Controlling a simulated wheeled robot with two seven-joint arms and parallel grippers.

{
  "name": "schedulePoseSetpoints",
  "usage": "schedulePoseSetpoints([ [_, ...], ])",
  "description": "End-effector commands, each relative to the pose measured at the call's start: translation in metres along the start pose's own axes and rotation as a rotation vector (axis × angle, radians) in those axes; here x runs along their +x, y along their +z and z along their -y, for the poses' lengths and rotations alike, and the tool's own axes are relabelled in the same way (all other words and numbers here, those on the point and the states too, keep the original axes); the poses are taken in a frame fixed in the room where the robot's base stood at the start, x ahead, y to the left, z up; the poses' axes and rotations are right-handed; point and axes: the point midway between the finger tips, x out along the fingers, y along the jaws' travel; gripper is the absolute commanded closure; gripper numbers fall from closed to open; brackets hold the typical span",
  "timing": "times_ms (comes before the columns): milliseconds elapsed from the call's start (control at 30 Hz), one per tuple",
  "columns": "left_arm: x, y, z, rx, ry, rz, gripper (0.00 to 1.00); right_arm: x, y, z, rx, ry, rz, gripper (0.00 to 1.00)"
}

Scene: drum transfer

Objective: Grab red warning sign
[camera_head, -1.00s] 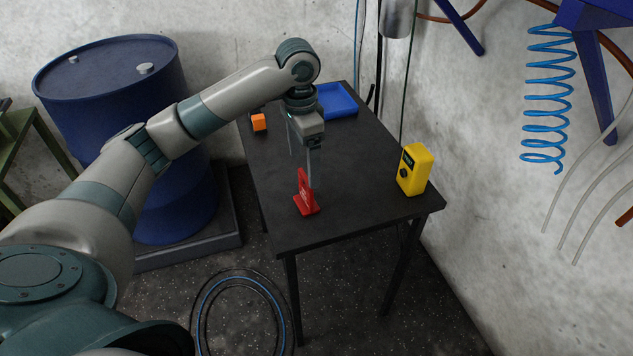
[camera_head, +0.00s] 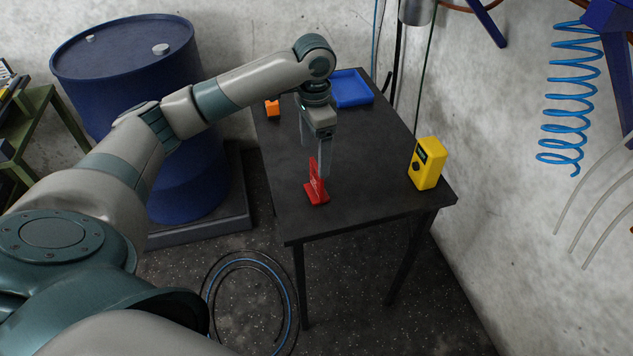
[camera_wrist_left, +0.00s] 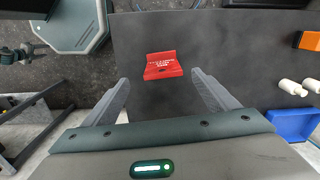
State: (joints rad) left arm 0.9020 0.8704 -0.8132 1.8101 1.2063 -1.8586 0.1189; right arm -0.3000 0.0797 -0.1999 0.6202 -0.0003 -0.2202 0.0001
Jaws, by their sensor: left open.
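The red warning sign (camera_head: 317,188) stands on the dark table (camera_head: 370,190) near its front left edge. In the left wrist view the sign (camera_wrist_left: 163,66) lies ahead of the fingertips, roughly midway between them, with pale writing on its face. My left gripper (camera_head: 316,160) points down just behind and above the sign. Its two fingers (camera_wrist_left: 158,82) are spread apart with nothing between them. In the head view a finger overlaps the sign, so the exact gap is hard to tell. My right gripper is not in view.
A yellow device (camera_head: 427,165) stands to the right on the table. A blue tray (camera_head: 352,88) and an orange block (camera_head: 272,108) are at the back. White cylinders (camera_wrist_left: 292,87) show in the wrist view. A blue drum (camera_head: 130,70) stands left of the table.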

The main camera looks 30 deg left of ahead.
Motion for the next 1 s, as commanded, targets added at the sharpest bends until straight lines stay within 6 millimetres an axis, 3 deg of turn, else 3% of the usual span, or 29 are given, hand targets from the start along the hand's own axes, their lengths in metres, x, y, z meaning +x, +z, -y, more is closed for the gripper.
schedulePoseSetpoints([
  [400,0.066,0.000,0.000,-0.002,0.000,0.002,0.20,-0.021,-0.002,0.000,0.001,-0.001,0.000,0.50],
  [1000,0.080,-0.001,0.001,-0.001,0.002,0.003,0.20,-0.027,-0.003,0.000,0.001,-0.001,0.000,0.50],
])
